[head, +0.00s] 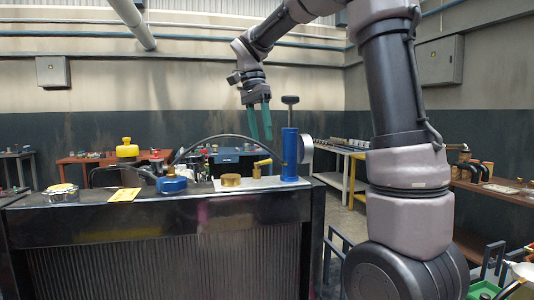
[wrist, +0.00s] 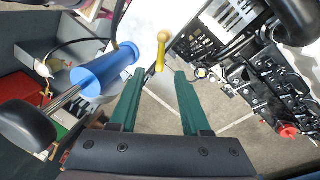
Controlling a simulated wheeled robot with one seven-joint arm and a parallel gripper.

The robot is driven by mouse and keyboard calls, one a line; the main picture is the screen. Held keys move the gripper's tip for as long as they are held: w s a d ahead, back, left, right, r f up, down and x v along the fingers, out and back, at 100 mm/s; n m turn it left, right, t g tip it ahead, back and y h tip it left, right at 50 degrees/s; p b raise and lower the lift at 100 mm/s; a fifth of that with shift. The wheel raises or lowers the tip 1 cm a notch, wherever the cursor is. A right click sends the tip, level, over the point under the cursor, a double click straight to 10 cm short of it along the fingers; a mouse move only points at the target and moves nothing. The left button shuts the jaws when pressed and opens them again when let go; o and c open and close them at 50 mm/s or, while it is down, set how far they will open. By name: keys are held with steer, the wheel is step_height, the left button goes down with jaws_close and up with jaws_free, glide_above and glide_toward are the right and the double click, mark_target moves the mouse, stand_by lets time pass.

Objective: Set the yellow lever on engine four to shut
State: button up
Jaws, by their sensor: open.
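The small yellow lever (head: 262,164) stands on the top right of the black engine unit (head: 160,235), just left of a blue cylinder. In the wrist view the yellow lever (wrist: 161,50), with a round knob at its upper end, shows just beyond the gap between my fingertips. My gripper (head: 261,138) is open and empty, with its green fingers pointing down above the lever. In the wrist view my gripper (wrist: 160,72) has nothing between its fingers, and the lever appears apart from them. No engine number is readable.
The blue cylinder (head: 289,155) with a black-knobbed rod stands close right of the lever; it is also large at left in the wrist view (wrist: 100,74). A brass cap (head: 231,180), a blue cap (head: 172,185) and a black hose (head: 222,137) are nearby. Workbenches stand behind.

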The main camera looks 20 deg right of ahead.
mark_target(263, 164)
steer(key=f, duration=0.3)
steer(key=s+f, duration=0.1)
steer(key=f, duration=0.1)
steer(key=shift+d+f, duration=0.2)
steer(key=shift+f, duration=0.1)
jaws_close()
